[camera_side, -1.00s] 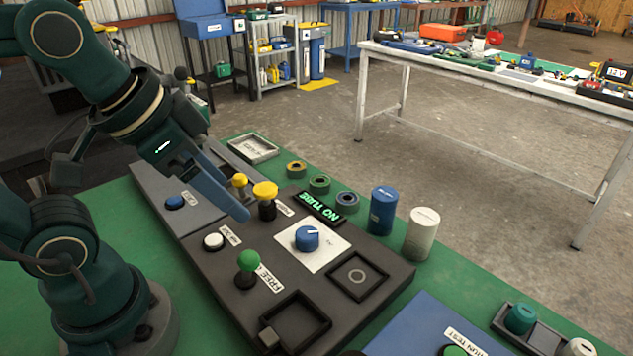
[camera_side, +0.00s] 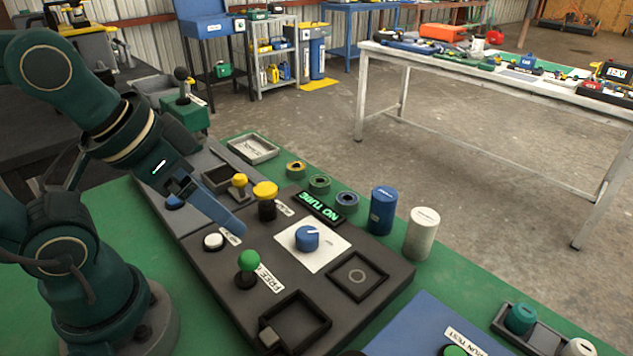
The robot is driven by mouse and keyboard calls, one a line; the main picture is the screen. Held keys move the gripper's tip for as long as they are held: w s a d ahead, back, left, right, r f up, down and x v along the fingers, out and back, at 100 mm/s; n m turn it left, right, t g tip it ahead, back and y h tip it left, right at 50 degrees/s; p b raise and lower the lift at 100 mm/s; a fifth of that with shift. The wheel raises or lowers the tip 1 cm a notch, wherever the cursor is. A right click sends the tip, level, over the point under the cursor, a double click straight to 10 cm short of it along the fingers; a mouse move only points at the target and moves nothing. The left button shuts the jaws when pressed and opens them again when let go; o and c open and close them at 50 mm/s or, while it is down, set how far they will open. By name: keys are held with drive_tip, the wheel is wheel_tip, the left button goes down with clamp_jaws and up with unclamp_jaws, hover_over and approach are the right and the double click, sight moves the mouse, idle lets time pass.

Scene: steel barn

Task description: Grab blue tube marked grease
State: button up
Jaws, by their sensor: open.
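A blue tube (camera_side: 382,211) stands upright on the green bench top, right of the "NO TUBE" display; its small marking is too small to read. A white tube (camera_side: 422,233) stands upright just right of it, a little apart. My gripper (camera_side: 238,228) is over the dark panel, left of the blue dial and near the white button, well to the left of the blue tube. It points down and right and is open, with nothing seen between its jaws. One blue finger shows clearly; the other is mostly hidden.
The panel carries yellow knobs (camera_side: 265,195), a green knob (camera_side: 248,261), a blue dial (camera_side: 307,237) and a square recess (camera_side: 357,276). Several tape-like rings (camera_side: 319,184) lie behind the "NO TUBE" display (camera_side: 320,207). Green bench shows right of the white tube. A tray (camera_side: 253,149) lies at the back.

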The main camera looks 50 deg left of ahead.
drive_tip(key=shift+c, duration=0.9)
